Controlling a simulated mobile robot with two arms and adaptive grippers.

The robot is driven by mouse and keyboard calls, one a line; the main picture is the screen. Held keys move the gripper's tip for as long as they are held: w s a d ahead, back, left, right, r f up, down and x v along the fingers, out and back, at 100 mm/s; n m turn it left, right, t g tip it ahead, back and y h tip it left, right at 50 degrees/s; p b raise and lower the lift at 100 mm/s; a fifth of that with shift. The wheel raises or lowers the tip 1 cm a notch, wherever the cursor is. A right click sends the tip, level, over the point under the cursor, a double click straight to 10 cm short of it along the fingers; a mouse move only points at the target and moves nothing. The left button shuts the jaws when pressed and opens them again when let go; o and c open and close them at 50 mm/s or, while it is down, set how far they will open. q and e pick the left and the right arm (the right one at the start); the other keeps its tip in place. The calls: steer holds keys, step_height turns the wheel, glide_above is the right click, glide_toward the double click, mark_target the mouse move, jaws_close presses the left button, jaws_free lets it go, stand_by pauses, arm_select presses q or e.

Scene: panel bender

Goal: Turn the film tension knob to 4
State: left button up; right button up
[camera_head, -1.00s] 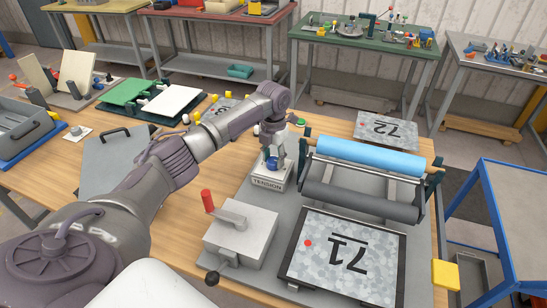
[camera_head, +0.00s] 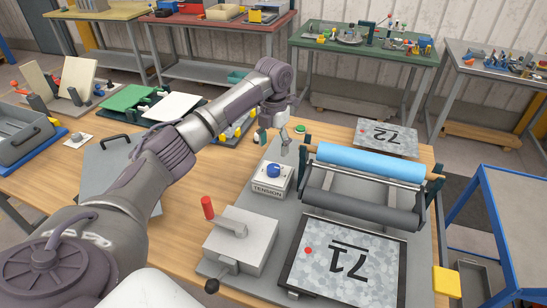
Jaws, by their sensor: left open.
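The film tension knob (camera_head: 273,170) is a blue knob on top of a small white block labelled TENSION (camera_head: 268,191). The block stands on the grey base plate left of the rollers. The digits around the knob are too small to read. My left gripper (camera_head: 275,145) hangs above and behind the knob, open, empty and apart from it. My right gripper does not show.
A blue film roll (camera_head: 370,160) and a dark roller (camera_head: 360,203) lie right of the knob. A framed panel marked 71 (camera_head: 345,258) lies at front right. A green button (camera_head: 300,129) is behind.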

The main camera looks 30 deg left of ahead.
arm_select(q)
steer(key=shift+r, duration=1.95)
